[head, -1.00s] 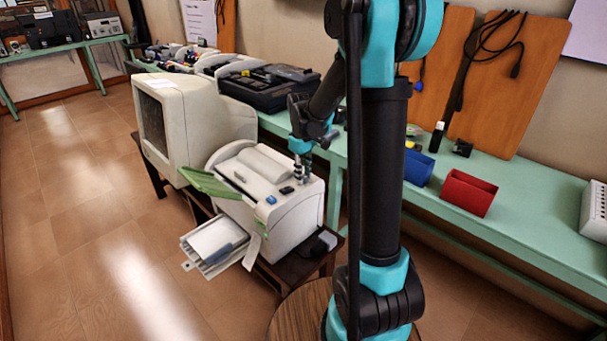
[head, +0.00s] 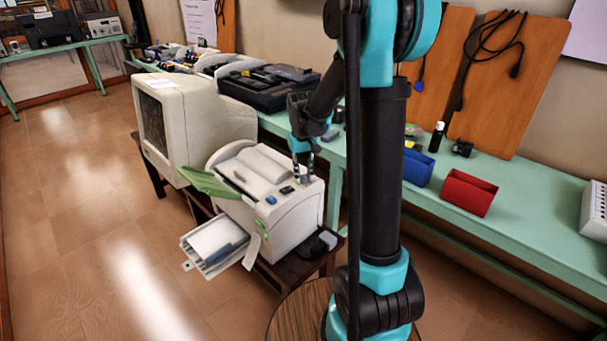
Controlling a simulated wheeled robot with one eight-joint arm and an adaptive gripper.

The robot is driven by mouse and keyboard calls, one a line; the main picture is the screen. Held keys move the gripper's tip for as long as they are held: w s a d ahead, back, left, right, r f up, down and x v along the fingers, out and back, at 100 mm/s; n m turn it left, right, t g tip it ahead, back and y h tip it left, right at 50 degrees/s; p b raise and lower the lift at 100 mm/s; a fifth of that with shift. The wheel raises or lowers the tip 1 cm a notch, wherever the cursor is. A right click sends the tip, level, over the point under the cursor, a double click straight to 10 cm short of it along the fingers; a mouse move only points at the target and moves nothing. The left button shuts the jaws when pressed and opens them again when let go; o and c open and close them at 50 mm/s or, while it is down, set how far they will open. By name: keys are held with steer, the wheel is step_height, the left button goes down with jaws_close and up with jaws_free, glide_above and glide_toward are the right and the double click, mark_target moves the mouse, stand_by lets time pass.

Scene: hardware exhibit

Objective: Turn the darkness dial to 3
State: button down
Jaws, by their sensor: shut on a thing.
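The white office machine (head: 292,217) stands on a low dark table and has a control panel along its top right edge. My gripper (head: 303,179) points down at the back right end of this panel, with its two fingertips at the panel surface. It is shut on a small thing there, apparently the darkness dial. The fingers hide the dial, and its numbers and pointer cannot be read from here. A blue button (head: 271,200) and a dark button (head: 286,190) lie on the panel to the left of the fingertips.
A beige monitor (head: 205,122) stands close to the left of the machine. A green bench (head: 500,205) runs behind, with a red holder (head: 467,193) and a blue holder (head: 418,168). A paper tray (head: 217,243) sticks out in front of the machine. Open floor lies left.

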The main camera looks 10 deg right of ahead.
mark_target(303, 176)
steer(key=m, duration=0.5)
steer(key=shift+m, duration=0.3)
stand_by(0.4)
steer(key=c, duration=1.3)
jaws_free()
steer(key=shift+o, duration=0.2)
steer(key=shift+r, duration=0.15)
step_height(303, 176, up, 12)
steer(key=shift+a, duration=0.1)
steer(key=s+d+f+n+t, duration=0.2)
steer(key=s+f, duration=0.5)
steer(key=s, duration=0.4)
steer(key=s+d+f+n+t, duration=0.1)
steer(key=s+d+f+t, duration=0.1)
steer(key=s+f, duration=0.6)
steer(key=s+d, duration=0.1)
steer(key=s, duration=0.2)
steer(key=shift+s+n, duration=0.3)
steer(key=shift+n, duration=0.1)
